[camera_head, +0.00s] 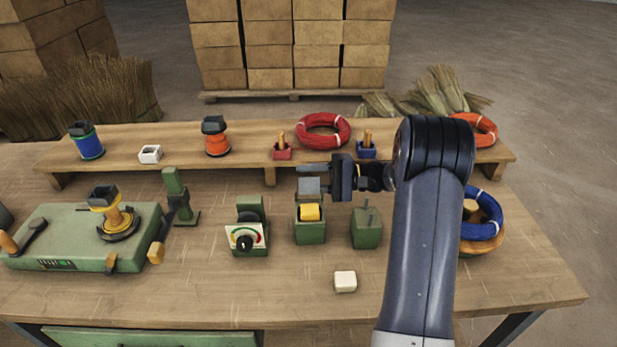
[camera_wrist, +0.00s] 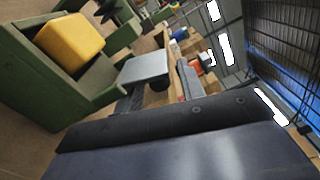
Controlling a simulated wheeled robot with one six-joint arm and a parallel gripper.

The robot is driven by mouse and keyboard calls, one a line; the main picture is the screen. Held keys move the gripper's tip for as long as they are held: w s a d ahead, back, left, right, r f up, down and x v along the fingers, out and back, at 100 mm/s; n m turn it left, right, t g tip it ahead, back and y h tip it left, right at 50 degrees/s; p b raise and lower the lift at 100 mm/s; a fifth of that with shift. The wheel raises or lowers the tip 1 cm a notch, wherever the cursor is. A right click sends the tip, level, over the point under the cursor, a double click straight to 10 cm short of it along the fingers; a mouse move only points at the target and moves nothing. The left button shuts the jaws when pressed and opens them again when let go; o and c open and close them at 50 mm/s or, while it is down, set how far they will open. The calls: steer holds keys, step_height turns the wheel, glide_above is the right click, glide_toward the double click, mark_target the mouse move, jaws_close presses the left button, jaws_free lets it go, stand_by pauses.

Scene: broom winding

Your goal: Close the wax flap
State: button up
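The green wax box (camera_head: 310,232) stands upright on the bench with a yellow wax block (camera_head: 310,212) in its open top. The block (camera_wrist: 70,42) and box (camera_wrist: 40,85) also show in the wrist view. The grey flap (camera_head: 309,187) is raised at the back of the box, so the wax is uncovered; the flap also shows in the wrist view (camera_wrist: 145,67). My gripper (camera_head: 314,176) reaches in from the right at the flap's height. Its fingers (camera_wrist: 160,90) are apart, with a dark knob-like part between them. I cannot tell whether they touch the flap.
A green box with a stub (camera_head: 366,230) stands right of the wax box, a dial box (camera_head: 246,238) left. A white block (camera_head: 345,281) lies in front. The raised shelf (camera_head: 245,150) behind carries spools and a red coil (camera_head: 323,130). Front bench centre is mostly clear.

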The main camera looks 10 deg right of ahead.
jaws_close()
stand_by(0.4)
steer(key=shift+s+f+n+b, duration=0.1)
steer(key=shift+n+b, duration=0.2)
steer(key=shift+b, duration=0.45)
steer(key=n+b, duration=0.1)
steer(key=b, duration=0.2)
steer(key=shift+s+a+n, duration=0.1)
steer(key=shift+s+n, duration=0.1)
steer(key=shift+n, duration=0.2)
steer(key=n+b, duration=0.1)
steer(key=b, duration=0.1)
steer(key=n+b, duration=0.1)
steer(key=shift+s+r+b, duration=0.3)
steer(key=shift+r+b, duration=0.05)
steer(key=shift+b, duration=0.05)
steer(key=shift+s+r+n+b, duration=0.1)
steer(key=shift+r+n+b, duration=0.1)
steer(key=shift+n+b, duration=0.45)
steer(key=shift+a+r, duration=0.1)
